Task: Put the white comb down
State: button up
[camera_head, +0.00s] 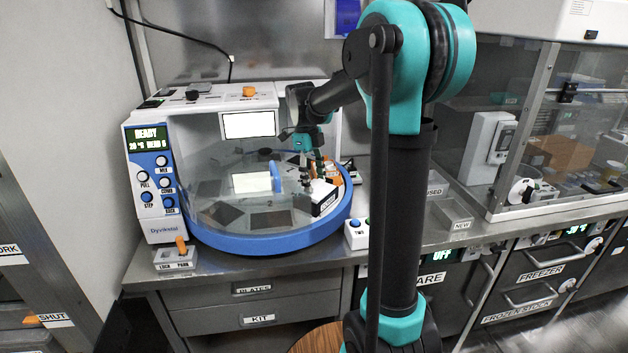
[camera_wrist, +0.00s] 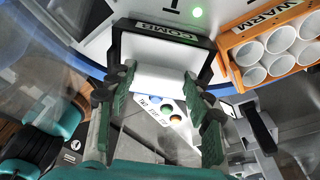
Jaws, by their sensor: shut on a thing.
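My gripper (camera_wrist: 160,80) is shut on the white comb (camera_wrist: 158,77), a plain white block between its green fingers. In the wrist view the comb lies at the mouth of a black-framed holder (camera_wrist: 207,62) labelled COMB. I cannot tell whether the comb rests inside the holder or hangs just over it. In the head view my gripper (camera_head: 312,172) reaches down over the right part of the blue-rimmed round machine, beside the black and white holder (camera_head: 325,198). The comb itself is too small to make out there.
An orange rack (camera_wrist: 230,42) labelled WARM, with several white cups, stands close right of the holder. The machine's blue rim (camera_head: 270,240) and clear cover surround the work area. A white button box (camera_head: 357,234) sits on the counter outside. Dark plates lie on the machine's deck.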

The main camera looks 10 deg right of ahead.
jog(key=shift+f, duration=0.25)
jog(key=o, duration=1.4)
jog(key=shift+c, duration=0.2)
jog(key=shift+r, duration=0.15)
notch_tip(320, 180, up, 12)
jog(key=w+a, duration=0.1)
jog(key=shift+w+a, duration=0.2)
jog(key=shift+a, duration=0.05)
